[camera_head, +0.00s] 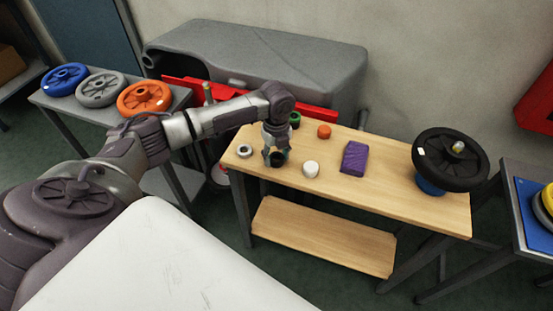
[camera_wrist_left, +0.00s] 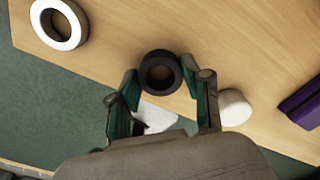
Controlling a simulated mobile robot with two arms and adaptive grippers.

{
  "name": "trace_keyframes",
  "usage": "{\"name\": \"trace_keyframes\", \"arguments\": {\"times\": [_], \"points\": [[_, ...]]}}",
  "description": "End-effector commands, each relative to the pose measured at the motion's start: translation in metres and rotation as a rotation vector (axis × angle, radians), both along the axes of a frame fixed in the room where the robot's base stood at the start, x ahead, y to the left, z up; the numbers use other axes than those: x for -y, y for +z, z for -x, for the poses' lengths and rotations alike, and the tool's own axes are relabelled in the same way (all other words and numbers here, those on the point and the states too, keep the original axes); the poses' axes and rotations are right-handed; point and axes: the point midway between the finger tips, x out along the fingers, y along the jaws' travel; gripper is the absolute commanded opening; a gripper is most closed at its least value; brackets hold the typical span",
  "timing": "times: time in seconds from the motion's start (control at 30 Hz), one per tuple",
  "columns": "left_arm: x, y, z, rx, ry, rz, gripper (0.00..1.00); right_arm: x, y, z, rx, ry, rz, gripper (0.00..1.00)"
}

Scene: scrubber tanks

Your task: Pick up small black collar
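The small black collar (camera_wrist_left: 161,72) is a short dark ring with a round hole, seen in the left wrist view between the tips of my left gripper (camera_wrist_left: 160,74). One finger is on each side of it, very close; I cannot tell whether both touch it. In the head view my left gripper (camera_head: 276,157) points down at the left part of the wooden table and largely hides the collar. I cannot tell whether the collar rests on the table or is raised. My right gripper is not in view.
The wooden table (camera_head: 385,193) also holds a white-and-dark ring (camera_head: 245,151), a white round piece (camera_head: 311,169), an orange piece (camera_head: 324,131), a green ring (camera_head: 295,119), a purple block (camera_head: 354,158) and a black wheel (camera_head: 435,170). Its front edge is near the gripper.

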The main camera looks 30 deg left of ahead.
Motion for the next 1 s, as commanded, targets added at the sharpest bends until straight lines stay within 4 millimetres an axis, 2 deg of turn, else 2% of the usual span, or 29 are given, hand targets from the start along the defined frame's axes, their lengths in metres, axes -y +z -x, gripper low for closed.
{"name": "trace_keyframes", "arguments": {"times": [0.03,0.23,0.57,0.73,0.87,1.0], "points": [[0.0,0.0,0.0,0.0,0.0,0.0,0.35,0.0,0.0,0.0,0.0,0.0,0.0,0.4],[0.0,0.0,0.0,0.0,0.0,0.0,0.03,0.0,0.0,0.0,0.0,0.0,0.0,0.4],[0.0,0.005,-0.001,0.002,0.0,0.0,0.03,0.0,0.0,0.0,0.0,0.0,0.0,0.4],[0.0,0.022,-0.002,0.005,-0.001,0.0,0.03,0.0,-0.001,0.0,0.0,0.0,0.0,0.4],[0.001,0.045,-0.002,0.006,-0.001,0.001,0.03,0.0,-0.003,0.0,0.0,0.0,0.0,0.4],[0.037,0.062,0.001,0.005,-0.007,0.005,0.03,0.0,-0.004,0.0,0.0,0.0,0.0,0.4]]}}
